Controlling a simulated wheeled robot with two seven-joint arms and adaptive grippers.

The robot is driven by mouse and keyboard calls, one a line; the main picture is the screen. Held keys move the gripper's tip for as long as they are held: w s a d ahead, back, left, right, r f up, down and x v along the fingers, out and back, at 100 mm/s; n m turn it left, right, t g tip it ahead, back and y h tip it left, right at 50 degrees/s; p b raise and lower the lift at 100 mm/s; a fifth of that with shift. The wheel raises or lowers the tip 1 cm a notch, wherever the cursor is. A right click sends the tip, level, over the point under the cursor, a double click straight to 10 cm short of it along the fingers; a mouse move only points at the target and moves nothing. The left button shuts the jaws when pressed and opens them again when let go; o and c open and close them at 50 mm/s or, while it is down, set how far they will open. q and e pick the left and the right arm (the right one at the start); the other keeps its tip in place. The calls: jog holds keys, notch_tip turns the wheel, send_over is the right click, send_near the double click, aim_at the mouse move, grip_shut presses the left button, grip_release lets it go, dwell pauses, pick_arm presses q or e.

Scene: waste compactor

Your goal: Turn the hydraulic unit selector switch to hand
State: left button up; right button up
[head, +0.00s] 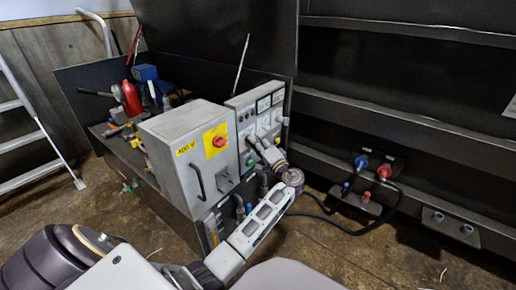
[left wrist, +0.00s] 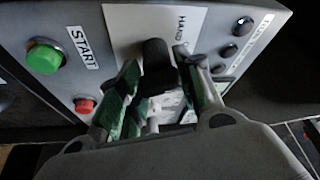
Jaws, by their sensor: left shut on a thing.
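The black selector switch (left wrist: 157,52) stands on a light plate with the word HAND (left wrist: 181,24) beside it, in the left wrist view. The fingers of my left gripper (left wrist: 156,76) are on either side of the switch and shut on it. Its pointer direction is hard to read. In the head view my left gripper (head: 263,149) reaches the front of the grey control panel (head: 244,104), and the fingers and wrist hide the switch there. My right gripper is not in view.
A green START button (left wrist: 44,56) and a red button (left wrist: 85,105) sit left of the switch; several black buttons (left wrist: 228,50) sit right. A grey cabinet (head: 180,150) with a red rotary switch (head: 219,142) stands left of the panel. Cables lie on the floor at right.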

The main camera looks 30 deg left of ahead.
pick_arm(q)
jog(key=shift+f+n+y+b, duration=0.2)
jog(key=shift+n+y+b, duration=0.2)
jog(key=shift+n+b, duration=0.3)
jog(key=shift+n+g+y, duration=0.3)
jog(key=shift+n+y, duration=0.1)
jog(key=shift+n, duration=0.6)
jog(key=shift+n+y, duration=0.3)
jog(key=shift+n, duration=1)
jog(key=o, duration=0.9)
jog(key=shift+r, duration=0.1)
jog(key=shift+o, duration=0.7)
